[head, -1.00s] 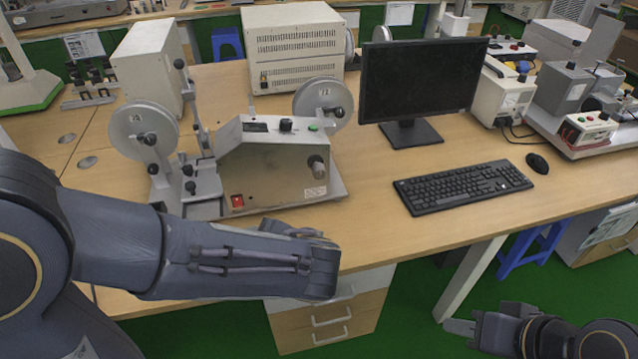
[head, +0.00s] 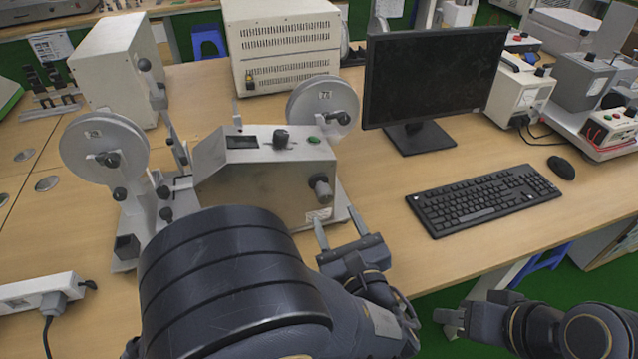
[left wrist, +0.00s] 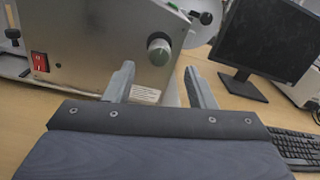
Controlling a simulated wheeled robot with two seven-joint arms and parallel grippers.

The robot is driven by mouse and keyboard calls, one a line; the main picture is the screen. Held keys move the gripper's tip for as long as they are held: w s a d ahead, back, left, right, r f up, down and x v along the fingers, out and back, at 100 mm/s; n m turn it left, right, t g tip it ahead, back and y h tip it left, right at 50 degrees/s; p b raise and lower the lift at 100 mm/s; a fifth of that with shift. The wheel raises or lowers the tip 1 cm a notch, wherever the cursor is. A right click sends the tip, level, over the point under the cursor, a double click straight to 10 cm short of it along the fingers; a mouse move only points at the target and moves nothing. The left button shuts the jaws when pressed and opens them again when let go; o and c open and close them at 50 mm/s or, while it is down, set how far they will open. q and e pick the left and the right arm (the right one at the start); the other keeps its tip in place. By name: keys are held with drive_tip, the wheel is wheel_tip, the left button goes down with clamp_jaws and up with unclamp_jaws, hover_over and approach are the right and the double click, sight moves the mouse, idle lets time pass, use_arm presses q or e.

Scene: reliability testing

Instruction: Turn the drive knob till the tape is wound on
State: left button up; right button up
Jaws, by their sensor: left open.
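The tape winding machine (head: 262,185) stands on the wooden desk, with a reel (head: 104,150) at its left and another reel (head: 322,106) at its right rear. The drive knob (head: 321,188) sticks out of the machine's front face near its right end; it also shows in the left wrist view (left wrist: 158,49). My left gripper (head: 338,228) is open and empty, just in front of and below the knob, apart from it. In the left wrist view the knob is beyond the two fingertips. My right gripper (head: 450,317) is at the lower right, past the desk's front edge; its jaw state is unclear.
A monitor (head: 432,85), a keyboard (head: 484,198) and a mouse (head: 561,167) stand right of the machine. A white power strip (head: 40,291) lies at the front left. A red switch (left wrist: 39,62) is on the machine's front. Bare desk lies between machine and keyboard.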

sight(326, 199)
use_arm(q)
drive_tip(key=x, duration=0.7)
drive_tip(key=shift+w, duration=0.15)
drive_tip(key=c, duration=1)
drive_tip(key=shift+o, duration=0.2)
drive_tip(key=shift+p, duration=0.3)
